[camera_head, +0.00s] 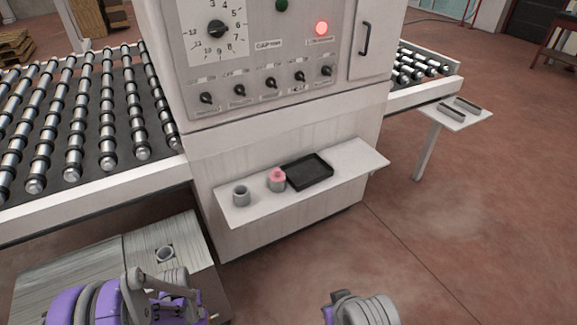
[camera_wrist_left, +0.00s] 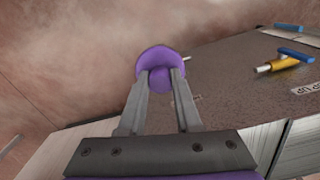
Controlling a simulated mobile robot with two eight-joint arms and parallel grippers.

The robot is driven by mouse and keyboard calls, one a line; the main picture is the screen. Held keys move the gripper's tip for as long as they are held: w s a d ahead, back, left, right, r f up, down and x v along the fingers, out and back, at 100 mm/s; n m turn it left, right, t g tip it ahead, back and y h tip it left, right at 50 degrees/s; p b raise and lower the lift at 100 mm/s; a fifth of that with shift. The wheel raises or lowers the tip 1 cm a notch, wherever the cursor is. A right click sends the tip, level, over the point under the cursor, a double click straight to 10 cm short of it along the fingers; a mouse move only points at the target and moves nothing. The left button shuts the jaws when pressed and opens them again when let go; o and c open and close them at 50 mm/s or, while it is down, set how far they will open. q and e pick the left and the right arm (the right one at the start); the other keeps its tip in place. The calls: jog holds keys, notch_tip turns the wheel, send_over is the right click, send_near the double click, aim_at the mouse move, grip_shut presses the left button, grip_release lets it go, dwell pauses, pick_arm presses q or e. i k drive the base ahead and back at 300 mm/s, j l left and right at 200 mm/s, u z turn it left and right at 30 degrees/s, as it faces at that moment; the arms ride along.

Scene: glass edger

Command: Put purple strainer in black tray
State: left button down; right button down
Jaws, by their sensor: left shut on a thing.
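The purple strainer (camera_wrist_left: 160,56) shows in the left wrist view as a rounded purple piece at the fingertips. My left gripper (camera_wrist_left: 160,80) is shut on it, with a finger on each side. In the head view my left arm is at the bottom left, and I cannot make out the strainer there. The black tray (camera_head: 308,172) lies empty on the white shelf (camera_head: 345,172) at the front of the machine, up and to the right of my left arm. Part of my right arm shows at the bottom, but its fingers are out of view.
A grey cup (camera_head: 240,195) and a container with a pink top (camera_head: 277,180) stand on the shelf left of the tray. A roller conveyor (camera_head: 90,110) extends left. A yellow-and-blue tool (camera_wrist_left: 285,63) lies on the brown surface (camera_wrist_left: 225,85). Floor right of the shelf is clear.

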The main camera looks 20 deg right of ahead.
aim_at(307, 173)
jog(key=i+l, duration=0.1)
jog(key=l, duration=0.35)
jog(key=i+l, duration=0.1)
jog(key=l, duration=0.35)
jog(key=i+l, duration=0.1)
jog(key=l, duration=0.35)
jog(key=i+l, duration=0.1)
jog(key=l, duration=0.4)
jog(key=i+l, duration=0.1)
jog(key=l, duration=0.35)
jog(key=i+l, duration=0.1)
jog(key=l, duration=0.35)
